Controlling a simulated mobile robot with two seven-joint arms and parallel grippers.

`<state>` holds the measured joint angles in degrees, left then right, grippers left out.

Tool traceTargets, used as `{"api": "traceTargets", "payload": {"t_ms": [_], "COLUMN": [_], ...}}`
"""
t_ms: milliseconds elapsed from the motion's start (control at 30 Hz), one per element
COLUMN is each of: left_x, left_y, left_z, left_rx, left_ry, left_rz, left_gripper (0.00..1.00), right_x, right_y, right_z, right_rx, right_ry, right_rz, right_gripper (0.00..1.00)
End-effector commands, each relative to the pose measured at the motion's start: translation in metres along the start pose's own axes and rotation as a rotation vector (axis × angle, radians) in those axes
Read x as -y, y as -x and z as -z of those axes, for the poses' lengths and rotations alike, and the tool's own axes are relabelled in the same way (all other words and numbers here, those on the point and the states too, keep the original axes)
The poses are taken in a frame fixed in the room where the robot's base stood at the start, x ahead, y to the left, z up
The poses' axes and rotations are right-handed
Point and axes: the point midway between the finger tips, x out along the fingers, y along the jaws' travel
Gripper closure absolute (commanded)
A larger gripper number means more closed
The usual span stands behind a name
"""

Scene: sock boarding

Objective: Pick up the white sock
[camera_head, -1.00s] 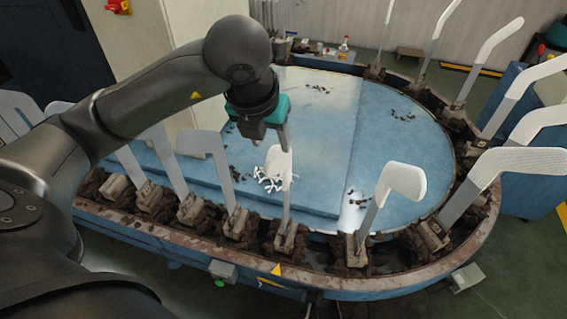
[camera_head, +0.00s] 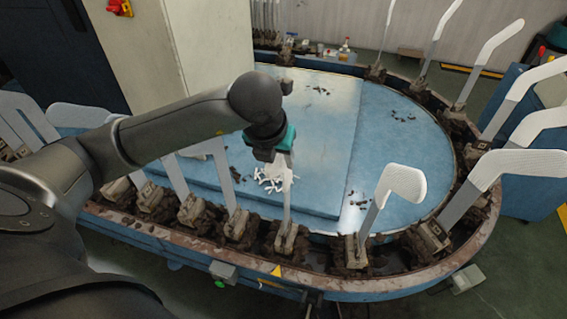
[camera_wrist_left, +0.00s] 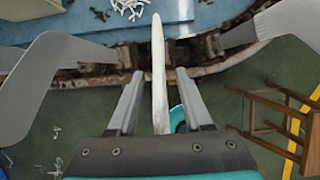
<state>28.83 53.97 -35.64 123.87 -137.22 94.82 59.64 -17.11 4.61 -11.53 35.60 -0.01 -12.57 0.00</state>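My left gripper (camera_head: 277,155) is at the top of an upright flat form (camera_head: 287,212) on the near side of the oval machine. In the left wrist view the gripper (camera_wrist_left: 158,76) is open, one finger on each side of the form. The white sock (camera_wrist_left: 158,60) appears as a pale covering on this form, seen edge-on, with a visible gap to both fingers. In the head view the gripper hides most of its top. Another white-covered form (camera_head: 404,184) stands to the right. My right gripper is not in view.
Bare grey forms stand left of the gripper; several white-covered forms (camera_head: 540,122) line the right side. The blue table top (camera_head: 318,125) carries a pile of white strips (camera_head: 270,182) and dark scraps. A brown stool (camera_wrist_left: 275,120) shows in the left wrist view.

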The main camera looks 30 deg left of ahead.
Motion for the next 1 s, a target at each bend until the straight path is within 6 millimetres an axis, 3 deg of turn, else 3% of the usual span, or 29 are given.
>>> {"api": "traceTargets", "payload": {"t_ms": [67, 400, 767, 1000], "left_x": [0.0, 0.0, 0.0, 0.0], "left_y": [0.0, 0.001, 0.001, 0.016], "left_z": [0.0, 0.0, -0.001, -0.008], "left_rx": [0.0, 0.001, 0.001, 0.004], "left_ry": [0.0, 0.0, 0.001, 0.002], "left_rz": [0.0, 0.0, 0.0, 0.001], "left_gripper": [0.6, 0.99, 1.0, 1.0], "right_x": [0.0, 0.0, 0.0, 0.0], "right_y": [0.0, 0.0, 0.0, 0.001], "right_z": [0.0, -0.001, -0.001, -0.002], "right_rx": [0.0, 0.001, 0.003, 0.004], "right_ry": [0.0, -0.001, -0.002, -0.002], "right_rz": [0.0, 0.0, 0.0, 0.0], "right_gripper": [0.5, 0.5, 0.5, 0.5]}}
